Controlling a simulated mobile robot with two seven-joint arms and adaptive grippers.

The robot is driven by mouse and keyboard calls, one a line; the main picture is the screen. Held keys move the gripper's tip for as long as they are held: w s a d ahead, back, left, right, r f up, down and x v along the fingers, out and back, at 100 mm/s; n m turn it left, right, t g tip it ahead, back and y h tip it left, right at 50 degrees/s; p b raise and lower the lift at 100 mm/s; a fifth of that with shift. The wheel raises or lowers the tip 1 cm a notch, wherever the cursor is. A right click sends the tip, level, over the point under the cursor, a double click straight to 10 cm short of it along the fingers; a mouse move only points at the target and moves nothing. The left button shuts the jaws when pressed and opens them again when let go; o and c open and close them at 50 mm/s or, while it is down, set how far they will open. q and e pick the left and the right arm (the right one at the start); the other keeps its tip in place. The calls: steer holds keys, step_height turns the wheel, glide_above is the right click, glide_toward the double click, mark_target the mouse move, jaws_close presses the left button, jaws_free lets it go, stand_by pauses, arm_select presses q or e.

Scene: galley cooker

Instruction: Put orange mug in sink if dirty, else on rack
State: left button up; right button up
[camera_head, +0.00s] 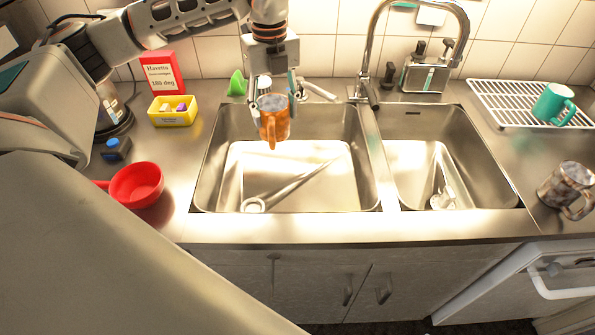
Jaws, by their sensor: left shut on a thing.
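The orange mug (270,129) is held above the left basin of the sink (289,208), toward its back edge. Its handle points toward me, and darker brownish patches show on its side. My left gripper (272,100) comes down from above and is shut on the mug, with a finger on each side of the rim. The mug's inside is mostly hidden by the gripper. The white wire rack (497,112) stands on the counter to the right of the sink, with a teal mug (553,103) on it. My right gripper is not in view.
A chrome tap (369,62) rises behind the basins. A ladle-like utensil (290,188) lies in the left basin. A red pan (136,185) and a yellow box (172,111) stand at left. A speckled mug (566,189) stands at right. Part of the rack is free.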

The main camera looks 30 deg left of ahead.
mark_target(277, 137)
arm_select(q)
step_height(277, 137, down, 20)
steer(key=shift+r, duration=0.1)
stand_by(0.5)
steer(key=shift+b, duration=0.3)
steer(key=o, duration=1.3)
steer(key=shift+f, duration=0.2)
steer(key=shift+r, duration=0.1)
step_height(277, 137, up, 11)
steer(key=shift+r, duration=0.6)
